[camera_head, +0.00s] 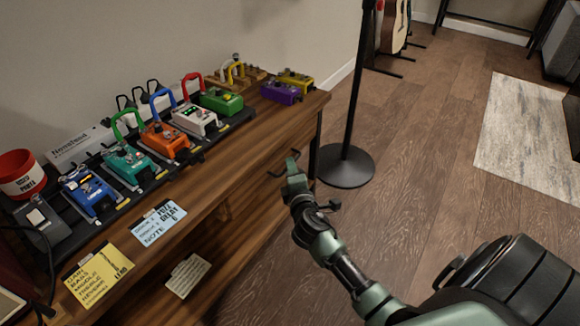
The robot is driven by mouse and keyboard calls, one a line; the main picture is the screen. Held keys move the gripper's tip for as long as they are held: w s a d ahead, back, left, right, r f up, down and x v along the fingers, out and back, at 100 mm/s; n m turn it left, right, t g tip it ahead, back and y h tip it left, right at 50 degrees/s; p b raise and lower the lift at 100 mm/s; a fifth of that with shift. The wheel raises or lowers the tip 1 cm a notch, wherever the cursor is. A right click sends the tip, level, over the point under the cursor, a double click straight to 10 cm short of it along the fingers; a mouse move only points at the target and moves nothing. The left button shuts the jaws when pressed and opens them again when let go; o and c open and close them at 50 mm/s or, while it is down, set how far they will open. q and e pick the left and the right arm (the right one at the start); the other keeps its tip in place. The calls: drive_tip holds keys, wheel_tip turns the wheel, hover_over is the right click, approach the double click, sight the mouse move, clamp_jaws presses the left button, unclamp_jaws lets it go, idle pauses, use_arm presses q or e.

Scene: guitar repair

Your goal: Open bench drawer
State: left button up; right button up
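The wooden bench (312,101) runs along the wall on the left. The drawer front (247,178) seems to be the upper right part of its front face; its edges are hard to make out. A thin dark bar (275,174), which looks like the drawer handle, shows beside my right gripper (291,168). My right gripper is at the bench front near the right end, over or against this bar. Its fingers are small and partly hidden, so I cannot tell whether they close on the bar. My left gripper is out of view.
Several colourful pedals, including a green one (221,101) and a purple one (281,92), stand on the bench top. A round black stand base (345,167) stands close right of the bench.

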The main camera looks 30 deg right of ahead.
drive_tip(key=shift+x, duration=1)
clamp_jaws()
idle(0.7)
